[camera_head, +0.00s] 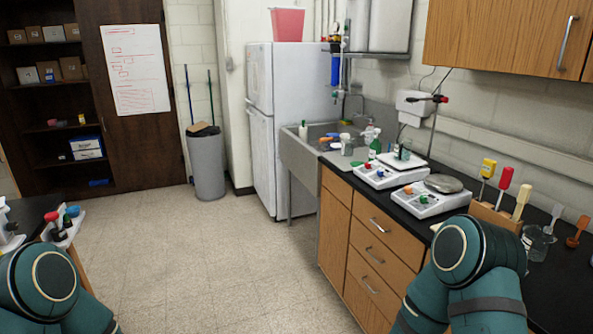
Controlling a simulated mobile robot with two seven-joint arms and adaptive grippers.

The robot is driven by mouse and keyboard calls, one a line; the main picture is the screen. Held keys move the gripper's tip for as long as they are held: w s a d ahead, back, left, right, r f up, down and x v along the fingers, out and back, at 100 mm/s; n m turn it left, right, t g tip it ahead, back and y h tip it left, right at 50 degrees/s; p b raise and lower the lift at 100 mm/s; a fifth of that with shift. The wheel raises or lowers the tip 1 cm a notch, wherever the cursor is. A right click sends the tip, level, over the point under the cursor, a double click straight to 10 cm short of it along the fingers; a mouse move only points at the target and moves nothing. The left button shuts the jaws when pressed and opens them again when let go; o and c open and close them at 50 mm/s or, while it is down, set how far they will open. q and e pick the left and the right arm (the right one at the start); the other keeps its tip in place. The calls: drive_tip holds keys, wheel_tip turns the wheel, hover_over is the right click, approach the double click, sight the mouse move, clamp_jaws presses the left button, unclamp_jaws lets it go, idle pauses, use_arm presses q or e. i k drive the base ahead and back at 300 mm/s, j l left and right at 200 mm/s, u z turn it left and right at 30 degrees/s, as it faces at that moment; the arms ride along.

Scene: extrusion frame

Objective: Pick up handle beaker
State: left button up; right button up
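A clear glass beaker (537,243) stands on the black counter at the right, beside the wooden tool rack; I cannot make out clearly whether it has a handle. Another small glass vessel (404,152) is on the white stirrer plate further back on the counter. Teal links of my own arms show at the bottom left and bottom right. Neither of my grippers is in view, and nothing held can be seen. My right arm link hides part of the counter's near edge.
Two white hot plates (428,201) sit on the black counter (470,195) over wooden drawers. A wooden rack (495,218) holds several coloured-handled tools near the beaker. A sink (305,145), fridge (262,130) and grey bin (207,165) stand further back. The floor (200,260) in the middle is clear.

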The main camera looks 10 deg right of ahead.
sight(404, 150)
drive_tip(key=i+z, duration=0.1)
drive_tip(key=i, duration=0.6)
drive_tip(key=i+j, duration=0.15)
drive_tip(key=i, duration=0.6)
drive_tip(key=l+z, duration=0.05)
